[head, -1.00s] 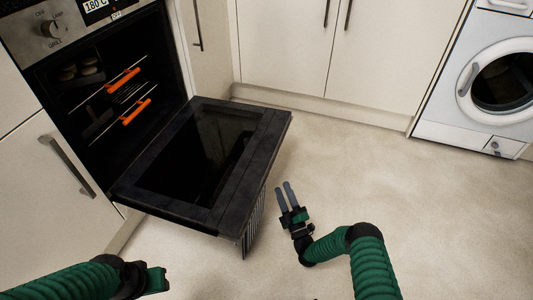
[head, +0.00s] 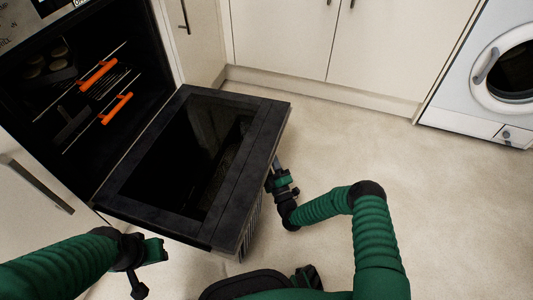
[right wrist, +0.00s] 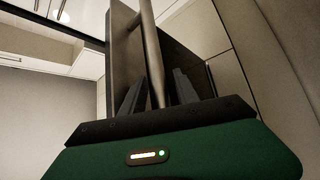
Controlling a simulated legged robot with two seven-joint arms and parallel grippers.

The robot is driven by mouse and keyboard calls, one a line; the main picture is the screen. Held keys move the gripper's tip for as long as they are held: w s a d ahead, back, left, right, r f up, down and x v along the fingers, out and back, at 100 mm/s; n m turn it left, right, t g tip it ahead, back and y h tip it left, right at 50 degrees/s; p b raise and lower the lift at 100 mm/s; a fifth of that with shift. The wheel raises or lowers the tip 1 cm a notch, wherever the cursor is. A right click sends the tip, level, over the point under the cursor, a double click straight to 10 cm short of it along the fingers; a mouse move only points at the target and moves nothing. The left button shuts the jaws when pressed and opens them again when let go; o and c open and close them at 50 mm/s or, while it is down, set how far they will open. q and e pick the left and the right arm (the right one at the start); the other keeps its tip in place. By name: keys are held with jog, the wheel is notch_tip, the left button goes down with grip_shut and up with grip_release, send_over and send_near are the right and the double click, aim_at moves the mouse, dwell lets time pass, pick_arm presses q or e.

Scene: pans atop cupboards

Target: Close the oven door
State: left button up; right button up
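The oven door (head: 225,215) is dropped open, a dark panel with a glass window, hinged at the oven (head: 75,95) on the left. My right gripper (head: 277,165) is at the door's outer right edge, its fingers partly hidden by the door in the head view. In the right wrist view, my right gripper (right wrist: 158,85) has its two fingers apart, with the metal bar of the door handle (right wrist: 151,45) running between them. A gap shows beside the bar. My left gripper (head: 153,250) is left of and below the door's near corner, apart from it; its fingers cannot be made out.
Racks with orange-handled parts (head: 98,75) sit inside the oven. Cream cupboards (head: 285,40) stand behind, and a white washing machine (head: 490,80) is at the right. A drawer handle (head: 40,185) is at the left. The floor (head: 340,140) right of the door is clear.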

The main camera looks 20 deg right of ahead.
grip_shut()
jog(key=shift+f, duration=0.1)
dwell(1.1)
